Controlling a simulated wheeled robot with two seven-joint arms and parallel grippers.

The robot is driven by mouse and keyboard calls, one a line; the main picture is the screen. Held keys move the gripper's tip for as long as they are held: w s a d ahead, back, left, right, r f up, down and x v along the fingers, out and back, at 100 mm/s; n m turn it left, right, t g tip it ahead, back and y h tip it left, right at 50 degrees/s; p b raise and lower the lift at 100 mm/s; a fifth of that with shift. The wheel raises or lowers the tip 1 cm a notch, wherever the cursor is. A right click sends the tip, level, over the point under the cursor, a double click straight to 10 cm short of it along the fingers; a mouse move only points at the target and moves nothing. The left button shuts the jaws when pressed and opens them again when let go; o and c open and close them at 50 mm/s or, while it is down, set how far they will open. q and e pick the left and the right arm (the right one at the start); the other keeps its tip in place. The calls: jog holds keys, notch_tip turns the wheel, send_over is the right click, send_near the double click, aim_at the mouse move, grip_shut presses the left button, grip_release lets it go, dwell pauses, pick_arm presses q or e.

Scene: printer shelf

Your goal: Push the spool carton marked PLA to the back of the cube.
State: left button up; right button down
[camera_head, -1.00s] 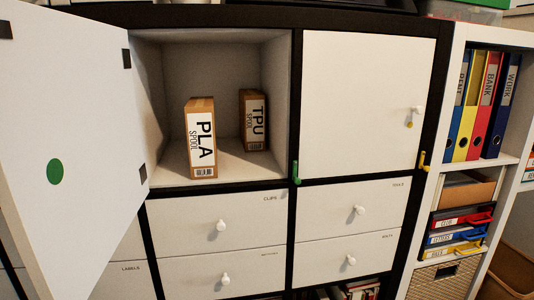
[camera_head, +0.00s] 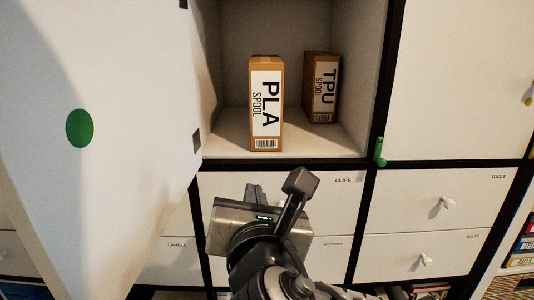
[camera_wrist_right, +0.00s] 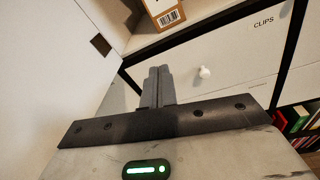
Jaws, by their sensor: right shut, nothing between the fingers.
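The spool carton marked PLA (camera_head: 266,104) stands upright near the front of the open cube (camera_head: 225,145), its label facing out. Its lower end also shows at the top of the right wrist view (camera_wrist_right: 164,14). My right gripper (camera_head: 252,188) is below the cube's front edge, in front of the drawers and apart from the carton. In the right wrist view its fingers (camera_wrist_right: 158,72) are together with nothing between them. My left gripper is not in view.
A carton marked TPU (camera_head: 322,88) stands farther back, right of PLA. The open white door (camera_head: 110,100) with a green dot fills the left. A green hook (camera_head: 380,152) sits on the cube's right frame. The clips drawer (camera_head: 330,205) below has a white knob.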

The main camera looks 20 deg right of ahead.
notch_tip(320, 180, up, 3)
jog(key=s+d+n+t+h, duration=0.1)
jog(key=n, duration=0.1)
jog(key=b, duration=0.3)
send_near(267, 135)
jog(key=shift+h, duration=0.4)
jog(key=x, duration=0.6)
jog(key=shift+w+a, duration=0.15)
jog(key=shift+w, duration=0.35)
